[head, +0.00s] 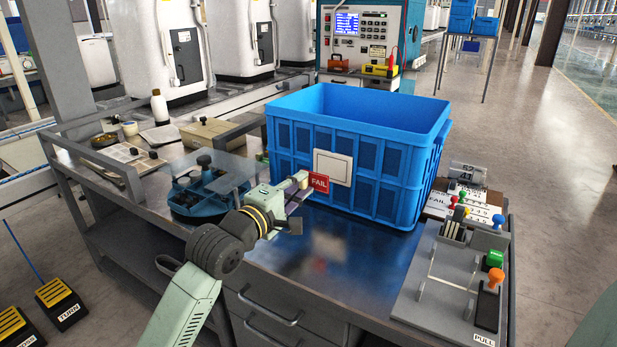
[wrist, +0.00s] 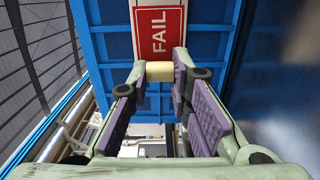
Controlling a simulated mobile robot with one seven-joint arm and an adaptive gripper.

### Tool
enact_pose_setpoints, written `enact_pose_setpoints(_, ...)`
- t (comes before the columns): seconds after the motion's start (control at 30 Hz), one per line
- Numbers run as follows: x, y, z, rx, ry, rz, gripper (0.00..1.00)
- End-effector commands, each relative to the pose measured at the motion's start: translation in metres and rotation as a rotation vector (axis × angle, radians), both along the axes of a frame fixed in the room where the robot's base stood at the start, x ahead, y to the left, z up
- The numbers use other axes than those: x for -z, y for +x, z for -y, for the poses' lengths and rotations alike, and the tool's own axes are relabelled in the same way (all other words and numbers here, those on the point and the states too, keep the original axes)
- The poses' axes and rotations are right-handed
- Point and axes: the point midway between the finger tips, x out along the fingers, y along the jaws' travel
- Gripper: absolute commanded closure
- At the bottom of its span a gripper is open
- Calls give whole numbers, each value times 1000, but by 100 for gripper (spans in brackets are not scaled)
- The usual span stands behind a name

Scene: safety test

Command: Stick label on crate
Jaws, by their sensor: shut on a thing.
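The blue crate (head: 395,183) stands upright and open-topped on the metal bench, with a cream panel (head: 333,167) on its front wall. My gripper (head: 298,188) is in front of that wall. It is shut on a small cream block (wrist: 160,71), which sits between the fingertips in the wrist view. A red label (head: 319,183) reading FAIL is at the far end of the block, just left of and below the panel's middle in the head view. The label also shows in the wrist view (wrist: 158,32), turned sideways, with the crate's ribbed wall (wrist: 115,47) behind it. I cannot tell whether it touches the crate.
A grey lever fixture (head: 440,285) with coloured knobs stands at the bench's right, beside printed cards (head: 438,201). A blue round fixture (head: 200,203) is left of my gripper. A test unit (head: 362,38) stands behind the crate. The bench's front middle (head: 330,270) is clear.

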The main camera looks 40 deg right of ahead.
Motion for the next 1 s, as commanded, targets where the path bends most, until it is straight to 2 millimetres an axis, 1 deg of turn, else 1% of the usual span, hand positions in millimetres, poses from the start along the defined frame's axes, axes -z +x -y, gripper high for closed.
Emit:
enact_pose_setpoints(0.13, -1, 1, 2, 0, -7, 3, 95)
enact_pose_setpoints(0.23, -3, 2, 7, 1, -7, 3, 95)
enact_pose_setpoints(0.7, -3, 18, 47, 1, -7, 3, 95)
enact_pose_setpoints(1.0, 0, 22, 58, 0, -6, 3, 95)
